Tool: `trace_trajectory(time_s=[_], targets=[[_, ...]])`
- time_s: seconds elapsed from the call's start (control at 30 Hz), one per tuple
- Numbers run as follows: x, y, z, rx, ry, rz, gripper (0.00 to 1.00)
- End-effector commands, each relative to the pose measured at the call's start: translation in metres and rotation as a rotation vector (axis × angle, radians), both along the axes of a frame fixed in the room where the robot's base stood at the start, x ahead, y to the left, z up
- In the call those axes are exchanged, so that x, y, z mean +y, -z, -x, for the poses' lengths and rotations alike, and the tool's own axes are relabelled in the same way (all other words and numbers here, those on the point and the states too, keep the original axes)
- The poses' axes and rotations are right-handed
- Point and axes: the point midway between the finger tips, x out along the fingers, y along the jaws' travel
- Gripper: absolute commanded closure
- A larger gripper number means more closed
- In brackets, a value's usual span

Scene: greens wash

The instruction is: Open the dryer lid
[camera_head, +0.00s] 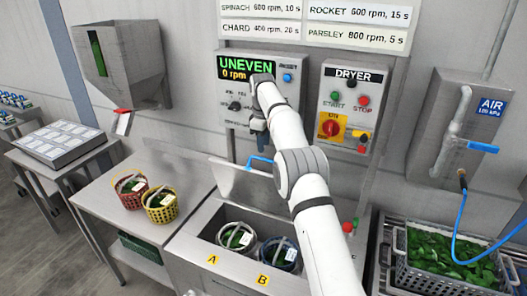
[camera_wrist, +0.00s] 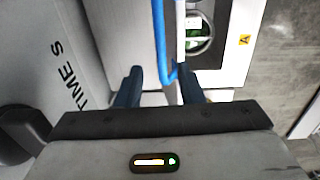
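The dryer lid (camera_head: 232,178) is a grey panel standing raised and tilted back at the rear of the tub. Its blue handle (camera_head: 259,160) is on the upper right edge. The tub below is uncovered and holds two baskets of greens, a dark one (camera_head: 236,237) by label A and a blue one (camera_head: 279,252) by label B. My gripper (camera_head: 259,137) hangs just above the handle, pointing down. In the wrist view my gripper (camera_wrist: 160,88) is open, and the blue handle (camera_wrist: 160,40) reaches close to the gap between the fingers. Contact cannot be told.
The display (camera_head: 247,67) reads UNEVEN, 0 rpm. The dryer control box (camera_head: 345,100) is right of my arm. Red (camera_head: 130,191) and yellow (camera_head: 161,207) baskets stand on the left table. A crate of greens (camera_head: 440,282) and a blue air hose (camera_head: 458,238) are at right.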

Motion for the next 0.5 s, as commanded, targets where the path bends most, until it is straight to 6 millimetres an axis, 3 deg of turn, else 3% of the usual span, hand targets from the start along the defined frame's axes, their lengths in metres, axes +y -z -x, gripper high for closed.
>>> trace_trajectory(time_s=[0.37,0.5], targets=[[-0.0005,-0.0084,0.0007,0.000,0.000,0.000,0.67],[-0.0027,-0.0122,0.0024,-0.003,0.011,-0.002,0.78]])
